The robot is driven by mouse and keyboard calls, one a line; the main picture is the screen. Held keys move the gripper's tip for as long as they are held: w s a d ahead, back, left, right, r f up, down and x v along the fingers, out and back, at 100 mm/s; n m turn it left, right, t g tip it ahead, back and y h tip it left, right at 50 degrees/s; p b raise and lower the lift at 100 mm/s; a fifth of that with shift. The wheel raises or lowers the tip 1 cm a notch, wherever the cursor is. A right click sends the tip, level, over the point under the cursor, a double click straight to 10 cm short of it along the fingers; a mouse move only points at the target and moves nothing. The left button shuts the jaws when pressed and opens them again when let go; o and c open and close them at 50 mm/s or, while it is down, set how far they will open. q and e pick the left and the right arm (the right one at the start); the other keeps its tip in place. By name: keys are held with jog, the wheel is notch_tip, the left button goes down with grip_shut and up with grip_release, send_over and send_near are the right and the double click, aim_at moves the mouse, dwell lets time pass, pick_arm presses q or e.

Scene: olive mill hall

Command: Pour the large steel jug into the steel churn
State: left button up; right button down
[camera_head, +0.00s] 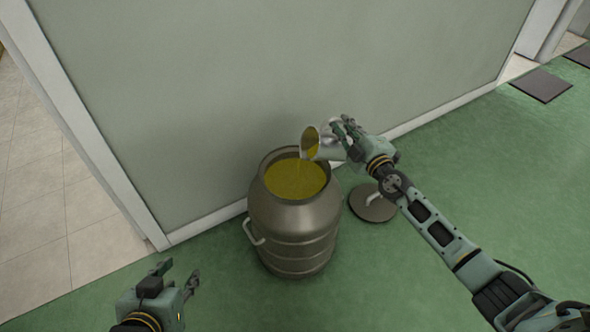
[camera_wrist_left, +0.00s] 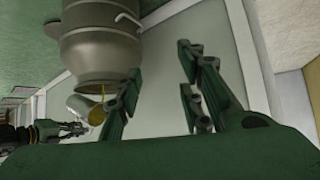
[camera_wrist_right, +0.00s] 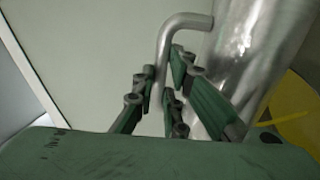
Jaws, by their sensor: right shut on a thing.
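The large steel jug (camera_head: 329,149) is tilted, its mouth toward the left over the right rim of the steel churn (camera_head: 293,232). Yellow-green oil shows in the jug's mouth, with what looks like a thin stream below the lip. The churn stands upright and open on the floor, with oil high inside. My right gripper (camera_head: 347,136) is shut on the jug's handle; the right wrist view shows the bent handle (camera_wrist_right: 166,50) between the fingers and the jug's body (camera_wrist_right: 245,65) beside them. My left gripper (camera_head: 180,277) is open and empty, low and left of the churn; its spread fingers show in the left wrist view (camera_wrist_left: 160,95).
A round lid with a handle (camera_head: 373,207) lies on the green floor right of the churn. A pale green wall (camera_head: 270,70) stands close behind the churn. Dark mats (camera_head: 541,86) lie far right. The floor in front of the churn is clear.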

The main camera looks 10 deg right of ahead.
pick_arm(q)
jog(key=shift+s+a+f+g, duration=0.2)
jog(key=shift+s+f+g, duration=0.15)
jog(key=shift+s, duration=0.15)
pick_arm(e)
jog(key=shift+r, duration=0.2)
pick_arm(q)
jog(key=shift+s+f, duration=0.15)
jog(key=shift+s, duration=0.1)
pick_arm(e)
jog(key=shift+a, duration=0.1)
pick_arm(q)
jog(key=shift+a+g, duration=0.1)
jog(key=shift+g, duration=0.15)
jog(key=shift+s+a+f, duration=0.1)
jog(key=shift+s+f, duration=0.15)
jog(key=shift+s, duration=0.1)
jog(key=shift+y+p, duration=0.3)
jog(key=shift+s+a+f+g, duration=0.15)
jog(key=shift+s+f+g, duration=0.15)
jog(key=shift+s, duration=0.15)
jog(key=shift+s+a+f+g, duration=0.2)
jog(key=shift+s+g, duration=0.1)
jog(key=shift+s, duration=0.15)
pick_arm(e)
jog(key=shift+a+n, duration=0.15)
jog(key=shift+n, duration=0.25)
pick_arm(q)
jog(key=shift+s+f, duration=0.1)
jog(key=shift+s, duration=0.05)
